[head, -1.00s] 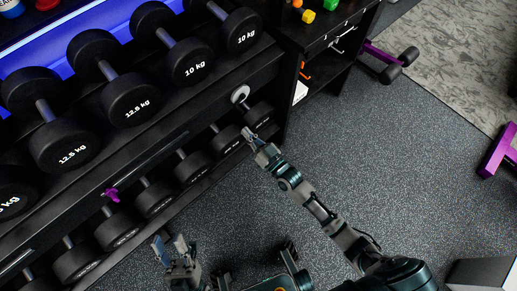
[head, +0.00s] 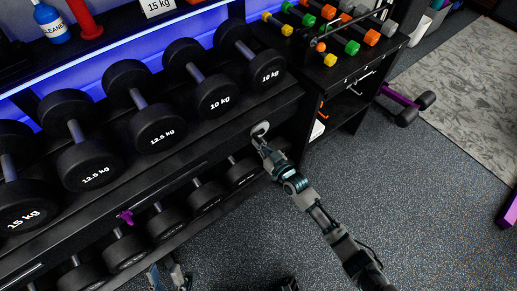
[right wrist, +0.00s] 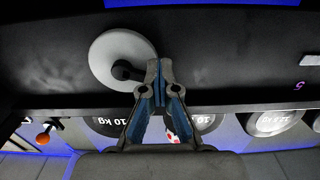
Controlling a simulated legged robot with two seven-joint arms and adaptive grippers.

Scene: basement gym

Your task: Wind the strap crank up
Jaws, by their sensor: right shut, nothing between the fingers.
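The crank is a pale round disc (head: 260,129) on the front rail of the dumbbell rack, at its right end. In the right wrist view the disc (right wrist: 108,52) shows whole, with a short dark handle (right wrist: 124,71) pointing right. My right gripper (head: 263,144) is at the disc's lower edge in the head view. In the right wrist view its fingertips (right wrist: 160,72) are shut together just right of the handle, with nothing between them; I cannot tell if they touch it. My left gripper (head: 165,273) is at the bottom edge, fingers apart and empty, partly cut off. No strap is clearly seen.
Black dumbbells (head: 158,127) fill the upper shelf, and more (head: 206,196) sit below the rail. A purple piece (head: 125,216) is on the rail further left. A black cabinet (head: 318,88) with small coloured weights stands to the right.

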